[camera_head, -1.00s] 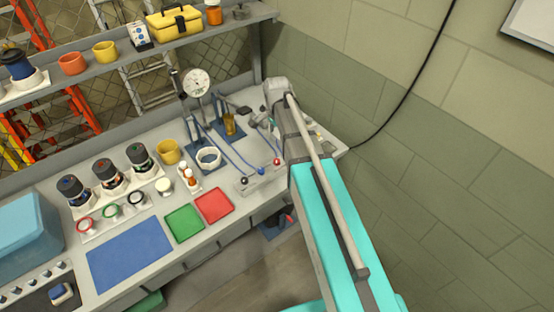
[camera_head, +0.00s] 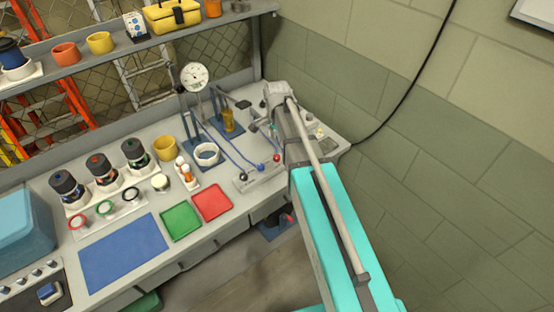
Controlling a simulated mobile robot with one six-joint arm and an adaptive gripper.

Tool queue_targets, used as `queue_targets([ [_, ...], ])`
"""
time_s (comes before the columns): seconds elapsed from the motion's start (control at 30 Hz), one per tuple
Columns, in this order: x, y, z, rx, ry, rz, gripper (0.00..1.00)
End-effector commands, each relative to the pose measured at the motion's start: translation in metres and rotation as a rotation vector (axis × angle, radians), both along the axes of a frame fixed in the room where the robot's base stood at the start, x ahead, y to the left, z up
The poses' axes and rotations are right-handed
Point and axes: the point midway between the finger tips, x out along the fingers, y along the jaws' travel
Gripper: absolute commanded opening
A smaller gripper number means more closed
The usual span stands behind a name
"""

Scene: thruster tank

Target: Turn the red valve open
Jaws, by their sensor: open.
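A small red knob (camera_head: 277,158) stands at the right end of a pale block on the bench, in line with a blue and a black knob. It seems to be the red valve; my arm passes close to its right. My arm's teal link runs up from the bottom right, with its grey end over the bench's right part. My gripper (camera_head: 250,116) seems to show small and dark left of that arm end, partly hidden, apart from the red knob and holding nothing I can make out. The way the knob is turned is too small to read.
Blue hoses run from the block towards a dial gauge (camera_head: 194,77) and an amber cup (camera_head: 227,120). A white ring-shaped cup (camera_head: 207,154), a red tray (camera_head: 212,203) and a green tray (camera_head: 181,221) lie left. A shelf (camera_head: 115,50) spans the back; a wall bounds the right.

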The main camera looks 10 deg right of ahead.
Motion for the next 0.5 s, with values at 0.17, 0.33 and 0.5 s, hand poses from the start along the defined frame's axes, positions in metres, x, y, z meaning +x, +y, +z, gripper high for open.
queue_targets([
  [0.17, 0.000, 0.000, -0.018, 0.000, 0.000, 0.000, 0.76],
  [0.33, 0.000, 0.000, -0.032, 0.000, 0.000, 0.000, 0.76],
  [0.5, 0.000, 0.000, -0.045, 0.000, 0.000, 0.000, 0.76],
])
